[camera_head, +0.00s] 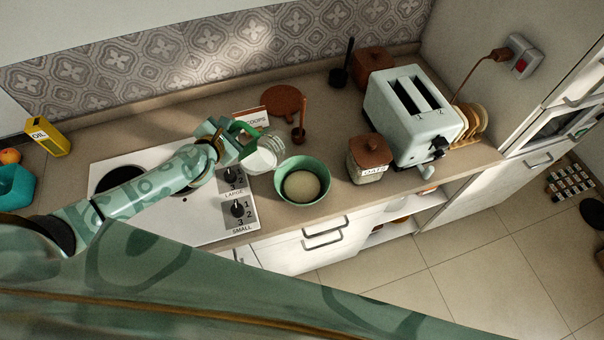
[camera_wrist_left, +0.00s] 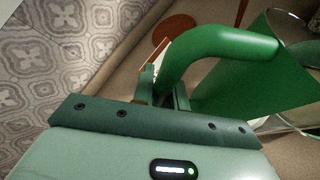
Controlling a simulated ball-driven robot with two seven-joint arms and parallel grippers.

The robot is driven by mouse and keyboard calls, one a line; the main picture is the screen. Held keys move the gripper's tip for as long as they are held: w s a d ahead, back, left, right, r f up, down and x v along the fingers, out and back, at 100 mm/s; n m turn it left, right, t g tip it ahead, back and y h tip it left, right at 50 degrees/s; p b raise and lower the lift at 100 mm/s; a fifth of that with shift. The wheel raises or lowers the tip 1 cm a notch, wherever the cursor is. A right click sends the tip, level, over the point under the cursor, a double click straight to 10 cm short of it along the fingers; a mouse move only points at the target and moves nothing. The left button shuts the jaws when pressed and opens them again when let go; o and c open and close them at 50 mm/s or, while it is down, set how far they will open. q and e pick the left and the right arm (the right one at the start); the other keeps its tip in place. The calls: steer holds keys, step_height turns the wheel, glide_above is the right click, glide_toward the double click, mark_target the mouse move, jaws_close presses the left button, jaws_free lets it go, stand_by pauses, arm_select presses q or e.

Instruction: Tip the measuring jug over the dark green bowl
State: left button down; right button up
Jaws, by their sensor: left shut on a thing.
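The measuring jug (camera_head: 264,156) is clear with a green handle and looks pale inside. It is just left of the dark green bowl (camera_head: 302,198), close to its rim. I cannot tell how far the jug is tilted. The bowl sits near the counter's front edge and has a beige filling. My left gripper (camera_head: 231,143) is shut on the jug's handle. In the left wrist view, the gripper's fingers (camera_wrist_left: 165,88) close on the green handle (camera_wrist_left: 215,42), and part of the clear jug body shows at the right edge. My right gripper is not in view.
A white hob (camera_head: 150,158) lies left of the bowl. A lidded jar (camera_head: 369,160) and a pale toaster (camera_head: 412,112) stand to the right. A brown scoop-like utensil (camera_head: 299,131) is behind the bowl. A yellow oil carton (camera_head: 47,137) stands far left.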

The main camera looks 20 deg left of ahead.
mark_target(244, 125)
arm_select(q)
steer(key=shift+s+d+r+m+y+p, duration=0.1)
steer(key=shift+d+r+m+y+p, duration=0.4)
steer(key=shift+d+r+m+y, duration=0.55)
steer(key=shift+r, duration=0.15)
steer(key=shift+d+r+m+t+y, duration=0.3)
steer(key=shift+d+m+t, duration=0.1)
steer(key=shift+d+m, duration=0.25)
steer(key=shift+s+d+r+p, duration=0.1)
steer(key=shift+r+p, duration=0.2)
steer(key=shift+p, duration=0.1)
steer(key=shift+d+r+m+y+p, duration=0.25)
steer(key=shift+d+r+m+p, duration=0.4)
steer(key=shift+p, duration=0.3)
steer(key=shift+s+d+r+m+t+y+p, duration=0.15)
steer(key=shift+d+r+p, duration=0.15)
steer(key=shift+d, duration=0.15)
steer(key=shift+d+r+m+t+y+p, duration=0.1)
steer(key=shift+d+r+m+p, duration=0.1)
steer(key=shift+d+p, duration=0.2)
steer(key=shift+s+d+r+m+t+y+p, duration=0.1)
steer(key=shift+d+r+p, duration=0.15)
steer(key=shift+d, duration=0.25)
steer(key=shift+d+r, duration=0.15)
steer(key=shift+d, duration=0.2)
steer(key=shift+d+m+y, duration=0.35)
steer(key=shift+d+m, duration=0.05)
steer(key=shift+d, duration=0.05)
stand_by(0.3)
